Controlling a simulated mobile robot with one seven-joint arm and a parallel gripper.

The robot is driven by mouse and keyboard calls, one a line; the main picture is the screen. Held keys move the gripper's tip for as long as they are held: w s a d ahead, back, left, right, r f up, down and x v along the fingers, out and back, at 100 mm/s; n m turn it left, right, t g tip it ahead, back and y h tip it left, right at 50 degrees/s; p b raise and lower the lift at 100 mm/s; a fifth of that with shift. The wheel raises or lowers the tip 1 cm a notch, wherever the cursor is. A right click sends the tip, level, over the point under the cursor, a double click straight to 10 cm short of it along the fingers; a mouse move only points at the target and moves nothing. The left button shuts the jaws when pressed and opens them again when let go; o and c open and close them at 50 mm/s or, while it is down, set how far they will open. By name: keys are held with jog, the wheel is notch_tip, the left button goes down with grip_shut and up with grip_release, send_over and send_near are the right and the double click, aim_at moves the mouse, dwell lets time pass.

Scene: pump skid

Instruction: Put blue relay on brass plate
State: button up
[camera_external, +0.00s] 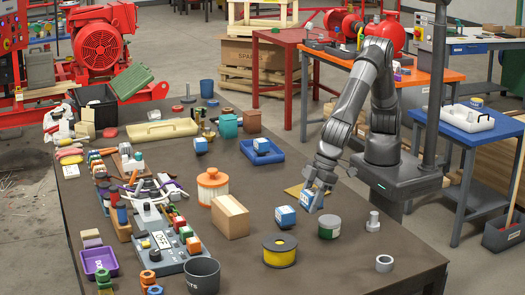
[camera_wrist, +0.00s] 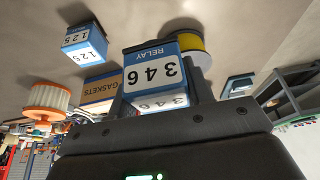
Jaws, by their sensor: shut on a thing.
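My gripper (camera_external: 318,184) points down over the dark table and is shut on the blue relay (camera_external: 309,199). The relay also shows in the wrist view (camera_wrist: 155,72), a blue box with a white label reading "346 RELAY", upside down between my fingers. In the external view it looks tilted. The brass plate (camera_external: 292,190) is a flat yellowish piece on the table, just left of and behind the relay, partly hidden by my gripper. I cannot tell how high the relay is above the table. I do not make out the plate in the wrist view.
A similar blue-and-white box (camera_external: 285,217), labelled "125" in the wrist view (camera_wrist: 84,44), stands just left of the relay. A cardboard box (camera_external: 230,217), a yellow-and-black roll (camera_external: 279,251) and a green tin (camera_external: 329,227) are close. Open tabletop lies behind the plate.

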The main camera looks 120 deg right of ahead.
jog(key=s+d+r+m+h, duration=0.2)
jog(key=d+m, duration=0.3)
jog(key=d, duration=0.9)
jog(key=s+d+m+g+h, duration=0.1)
jog(key=s+d+m, duration=0.4)
jog(key=d, duration=0.4)
jog(key=s+d+f+m+g+h, duration=0.15)
jog(key=s+d+m, duration=0.25)
jog(key=s+d, duration=0.4)
jog(key=s+d+m+g, duration=0.2)
jog(key=s+d+m, duration=0.25)
jog(key=d, duration=0.55)
jog(key=shift+n, duration=0.25)
jog(key=w+a+f, duration=0.1)
jog(key=a+f, duration=0.1)
jog(key=a, duration=0.1)
jog(key=w+a+f, duration=0.1)
jog(key=a+f, duration=0.1)
jog(key=a, duration=0.1)
jog(key=a+f, duration=0.2)
jog(key=a, duration=0.2)
jog(key=shift+w+a+f, duration=0.1)
jog(key=shift+w+f, duration=0.2)
jog(key=shift+w, duration=0.1)
jog(key=shift+f, duration=2.05)
jog(key=shift+f, duration=0.1)
jog(key=o, duration=1.1)
jog(key=shift+c, duration=0.2)
